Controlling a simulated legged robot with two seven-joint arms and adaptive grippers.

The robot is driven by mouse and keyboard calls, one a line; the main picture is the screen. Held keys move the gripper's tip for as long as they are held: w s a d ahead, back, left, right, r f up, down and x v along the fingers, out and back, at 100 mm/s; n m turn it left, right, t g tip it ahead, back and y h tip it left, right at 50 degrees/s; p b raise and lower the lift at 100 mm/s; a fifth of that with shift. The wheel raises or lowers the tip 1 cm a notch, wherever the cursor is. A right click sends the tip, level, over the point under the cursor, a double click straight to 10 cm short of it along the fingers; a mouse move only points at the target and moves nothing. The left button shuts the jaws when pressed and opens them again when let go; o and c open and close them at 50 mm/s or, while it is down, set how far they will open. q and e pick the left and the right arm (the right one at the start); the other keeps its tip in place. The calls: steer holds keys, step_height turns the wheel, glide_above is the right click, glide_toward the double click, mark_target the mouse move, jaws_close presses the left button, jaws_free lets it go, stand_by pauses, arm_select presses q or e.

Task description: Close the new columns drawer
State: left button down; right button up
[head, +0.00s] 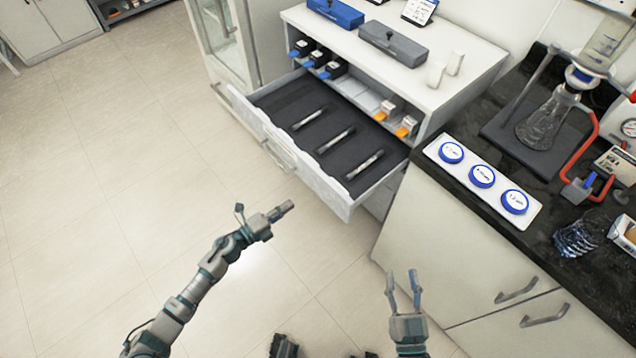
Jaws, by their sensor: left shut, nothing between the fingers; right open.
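The columns drawer (268,122) is pulled out of the white cabinet (422,76) in the upper middle. It has a dark lining and holds three slim metal columns, the nearest one (365,165) toward the right. Its front panel (305,168) faces the lower left, with a handle (277,157) on it. My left gripper (286,209) is shut and empty, below the drawer front and apart from it in the picture. My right gripper (403,283) is open and empty, below the drawer's right corner and in front of the counter cupboard.
A dark counter (470,215) on the right carries a white tray (525,213) with three blue-lidded discs, a glass flask (545,122) and other lab gear. Cupboard doors (425,255) stand below it. The tiled floor (110,165) on the left is clear.

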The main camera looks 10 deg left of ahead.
arm_select(q)
steer(key=b, duration=0.1)
glide_toward(322, 179)
steer(key=w, duration=0.1)
steer(key=x, duration=0.2)
steer(key=b+x, duration=0.1)
steer(key=x, duration=0.3)
steer(key=shift+s+d, duration=0.1)
steer(key=shift+d, duration=0.4)
arm_select(e)
steer(key=r+t, duration=0.1)
steer(key=s+r+t, duration=0.1)
steer(key=r+t, duration=0.2)
steer(key=shift+s+a+r+m+t+y, duration=0.15)
steer(key=shift+s+r+m+t+y, duration=0.15)
steer(key=shift+r+y, duration=0.1)
arm_select(q)
steer(key=shift+a, duration=0.1)
arm_select(e)
steer(key=shift+a, duration=0.15)
arm_select(q)
steer(key=shift+a, duration=0.1)
arm_select(e)
steer(key=shift+w+a, duration=0.1)
steer(key=shift+a, duration=0.05)
